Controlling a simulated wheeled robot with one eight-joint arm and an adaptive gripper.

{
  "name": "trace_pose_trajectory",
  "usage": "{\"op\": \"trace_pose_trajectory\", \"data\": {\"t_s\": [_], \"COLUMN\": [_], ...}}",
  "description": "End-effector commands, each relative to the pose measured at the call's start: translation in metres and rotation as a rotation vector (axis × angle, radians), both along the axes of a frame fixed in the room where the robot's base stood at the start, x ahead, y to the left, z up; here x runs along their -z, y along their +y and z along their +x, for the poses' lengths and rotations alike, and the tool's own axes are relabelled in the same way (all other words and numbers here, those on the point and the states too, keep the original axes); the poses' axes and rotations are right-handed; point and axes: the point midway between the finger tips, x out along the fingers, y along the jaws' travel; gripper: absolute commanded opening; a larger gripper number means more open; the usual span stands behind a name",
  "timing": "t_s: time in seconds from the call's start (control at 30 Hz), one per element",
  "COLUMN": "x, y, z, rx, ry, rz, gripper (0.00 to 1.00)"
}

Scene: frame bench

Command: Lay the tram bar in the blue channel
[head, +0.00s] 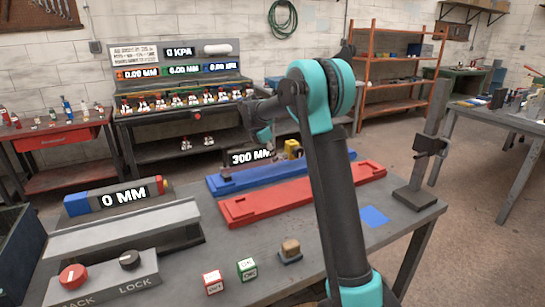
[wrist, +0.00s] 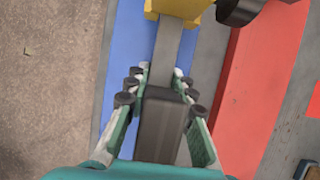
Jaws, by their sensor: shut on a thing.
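The blue channel (head: 235,182) lies lengthwise on the bench, behind the red channel (head: 300,194). In the wrist view the blue channel (wrist: 125,65) passes beneath my gripper, with the red channel (wrist: 262,85) to its right. My gripper (head: 264,138) is over the blue channel, partly hidden by my arm and a 300 MM label. In the wrist view my gripper (wrist: 160,90) is shut on the tram bar (wrist: 168,52), a grey bar with a dark block between the fingers and a yellow block (wrist: 180,7) at its far end. The bar lines up roughly along the channel; whether it touches it I cannot tell.
A 0 MM gauge block (head: 120,198) and a box with LOCK and a red button (head: 105,278) stand at left. A grey upright stand (head: 428,160) is at the right end.

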Motion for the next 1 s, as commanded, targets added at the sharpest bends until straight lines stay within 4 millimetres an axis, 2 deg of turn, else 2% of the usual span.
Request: {"op": "trace_pose_trajectory", "data": {"t_s": [0.67, 0.7, 0.87, 1.0], "x": [0.013, 0.012, 0.013, 0.013], "y": [0.000, 0.000, 0.000, 0.000], "z": [0.000, 0.000, 0.000, 0.000], "rx": [0.000, 0.000, 0.000, 0.000], "ry": [0.000, 0.000, 0.000, 0.000], "rz": [-0.001, -0.001, -0.001, 0.000], "gripper": [0.00, 0.27, 0.47, 0.48]}}
